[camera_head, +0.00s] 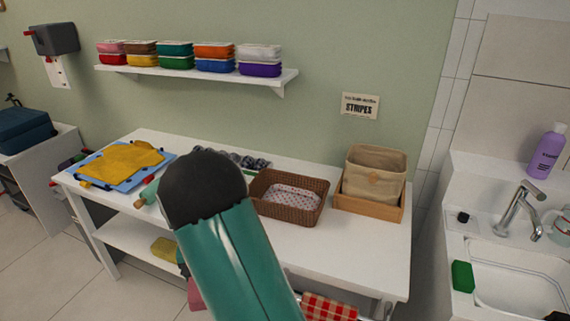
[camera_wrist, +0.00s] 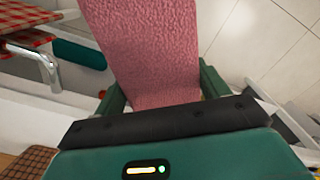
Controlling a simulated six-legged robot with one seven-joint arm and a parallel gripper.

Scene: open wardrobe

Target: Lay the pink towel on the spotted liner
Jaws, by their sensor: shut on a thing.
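The pink towel (camera_wrist: 150,50) hangs between the two green fingers of my gripper (camera_wrist: 163,90) in the wrist view, and the gripper is shut on it. In the head view my arm hides the gripper; a small pink patch (camera_head: 195,296) shows low beside the arm, in front of the table, probably the towel. The spotted liner (camera_head: 292,198), white with small reddish spots, lies inside a brown wicker basket (camera_head: 258,206) on the white table, right of my arm. The liner's visible part is bare.
A beige fabric bin (camera_head: 374,174) stands in a wooden tray (camera_head: 366,210) right of the basket. A yellow cloth (camera_head: 122,160) lies on a blue board at the left. A red checked cloth (camera_head: 328,308) hangs at the table's front. Wicker (camera_wrist: 25,163) shows lower left in the wrist view.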

